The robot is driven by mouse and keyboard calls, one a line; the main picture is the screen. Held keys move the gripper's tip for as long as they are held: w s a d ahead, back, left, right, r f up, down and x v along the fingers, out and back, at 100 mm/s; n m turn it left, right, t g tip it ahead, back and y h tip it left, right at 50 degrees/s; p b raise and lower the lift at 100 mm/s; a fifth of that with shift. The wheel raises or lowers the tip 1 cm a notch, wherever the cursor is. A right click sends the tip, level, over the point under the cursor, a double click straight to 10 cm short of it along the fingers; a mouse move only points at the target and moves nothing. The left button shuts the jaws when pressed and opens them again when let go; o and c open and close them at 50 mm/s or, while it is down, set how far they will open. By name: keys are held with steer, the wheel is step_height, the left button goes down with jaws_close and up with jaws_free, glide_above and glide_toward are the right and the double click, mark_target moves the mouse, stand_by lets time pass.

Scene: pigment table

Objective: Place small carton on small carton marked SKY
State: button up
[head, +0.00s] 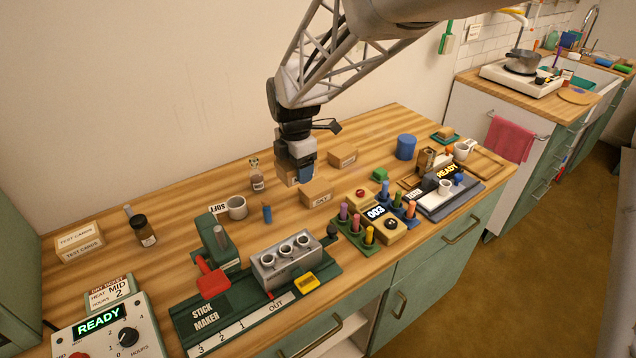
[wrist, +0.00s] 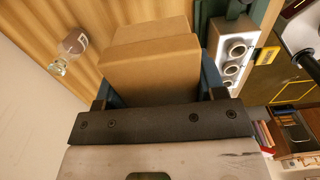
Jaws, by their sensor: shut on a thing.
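A brown small carton (wrist: 150,72) is between the two blue fingers of my gripper (wrist: 158,82) in the wrist view. In the head view, my gripper (head: 298,174) is shut on this carton (head: 283,173), which is mostly hidden behind a finger. The small carton marked SKY (head: 318,195) stands on the table just in front and to the right of the gripper. In the wrist view, a second carton (wrist: 152,28) shows just beyond the held one, its lettering not visible. Whether the two touch cannot be told.
Another plain carton (head: 343,155) stands behind and to the right. The stick maker (head: 285,262) and a rack of coloured sticks (head: 357,232) are in front.

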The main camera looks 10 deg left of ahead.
steer(key=s+d+f, duration=0.1)
steer(key=s+d, duration=0.4)
steer(key=d, duration=0.4)
steer(key=f, duration=0.5)
steer(key=shift+w+d, duration=0.15)
steer(key=shift+d, duration=0.1)
glide_above(316, 186)
steer(key=shift+f, duration=0.8)
steer(key=shift+f, duration=1.75)
steer(key=shift+f, duration=0.1)
